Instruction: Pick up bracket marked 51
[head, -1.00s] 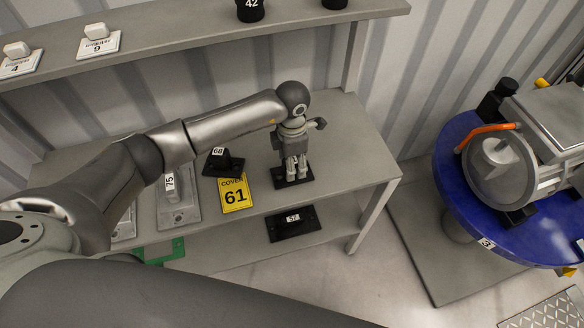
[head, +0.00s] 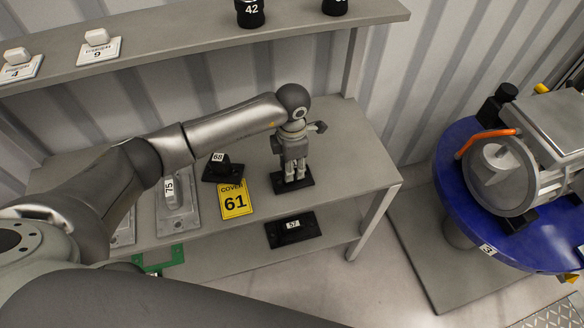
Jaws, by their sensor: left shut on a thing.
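My left gripper (head: 295,170) points straight down at the right part of the grey shelf's middle board. It is shut on a small black part (head: 292,185), whose flat base shows around the fingertips and appears to rest on the board. The fingers hide the upper part and any number on it, so I cannot read the mark 51. My right gripper is not in view.
A yellow cover sign 61 (head: 235,200) and black part 68 (head: 222,170) stand just left of the gripper. Grey part 75 (head: 177,208) is further left. Black part 57 (head: 292,230) lies on the lower board. A blue round table (head: 465,205) stands right.

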